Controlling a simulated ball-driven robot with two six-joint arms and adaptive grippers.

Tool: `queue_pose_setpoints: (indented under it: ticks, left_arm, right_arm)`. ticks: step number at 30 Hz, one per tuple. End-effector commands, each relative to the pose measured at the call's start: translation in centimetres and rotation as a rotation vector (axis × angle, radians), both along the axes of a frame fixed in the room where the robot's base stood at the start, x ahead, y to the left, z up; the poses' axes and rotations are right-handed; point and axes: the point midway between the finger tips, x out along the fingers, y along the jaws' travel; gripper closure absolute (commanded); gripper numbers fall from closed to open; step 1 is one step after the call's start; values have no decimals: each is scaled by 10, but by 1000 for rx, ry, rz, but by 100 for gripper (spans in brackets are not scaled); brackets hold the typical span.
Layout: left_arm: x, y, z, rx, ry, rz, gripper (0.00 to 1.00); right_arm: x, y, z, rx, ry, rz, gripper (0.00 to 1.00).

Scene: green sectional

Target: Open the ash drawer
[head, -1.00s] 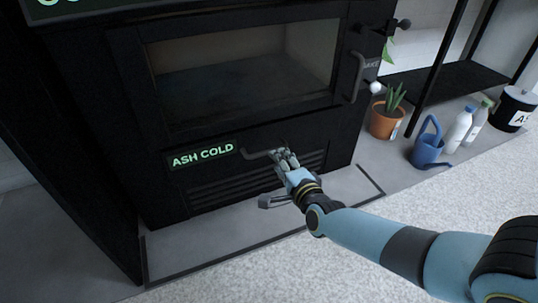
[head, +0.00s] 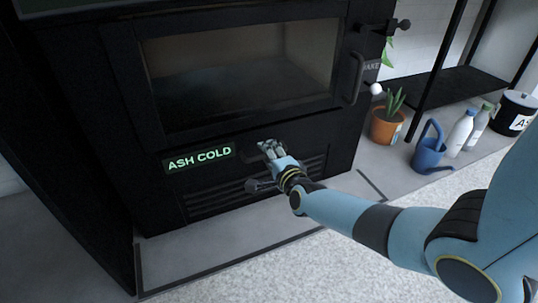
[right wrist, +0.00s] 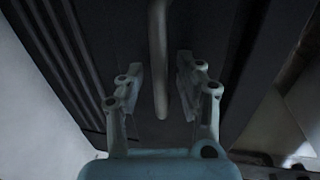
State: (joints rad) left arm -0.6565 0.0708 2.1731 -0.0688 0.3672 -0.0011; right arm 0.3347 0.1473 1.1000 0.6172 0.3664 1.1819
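The black stove's lower front holds the ash drawer (head: 225,180), with a lit "ASH COLD" label (head: 199,158) on its left. My right gripper (head: 268,147) is at the drawer's dark bar handle, which it mostly hides in the head view. In the right wrist view the handle (right wrist: 158,60) runs between the two fingers of my right gripper (right wrist: 160,92). A gap shows on each side of the bar, so the fingers are open around it. The drawer front looks flush with the stove. My left gripper is not in view.
The stove's glass door (head: 240,70) is above, with a door handle (head: 356,80) on its right. A potted plant (head: 386,127), a blue watering can (head: 428,150), bottles (head: 460,132) and a black bin (head: 513,113) stand right. A grey hearth slab (head: 200,245) lies below.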

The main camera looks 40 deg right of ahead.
Motion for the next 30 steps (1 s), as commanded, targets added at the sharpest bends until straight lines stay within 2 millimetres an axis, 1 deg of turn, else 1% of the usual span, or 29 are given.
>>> queue_pose_setpoints:
  ticks: [2, 5, 9, 11, 25, 30]
  left_arm:
    - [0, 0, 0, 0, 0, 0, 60]
    - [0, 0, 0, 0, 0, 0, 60]
    - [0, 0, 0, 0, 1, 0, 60]
    - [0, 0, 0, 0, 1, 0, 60]
    - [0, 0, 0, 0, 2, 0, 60]
    - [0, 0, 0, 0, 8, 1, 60]
  right_arm:
    - [0, 0, 0, 0, 0, 0, 64]
    - [0, 0, 0, 0, 0, 0, 76]
    - [0, 0, 0, 0, 0, 0, 94]
    - [0, 0, 0, 0, 0, 0, 100]
    - [0, 0, 0, 1, 0, 0, 100]
    - [-5, 2, 0, 1, 1, 0, 100]
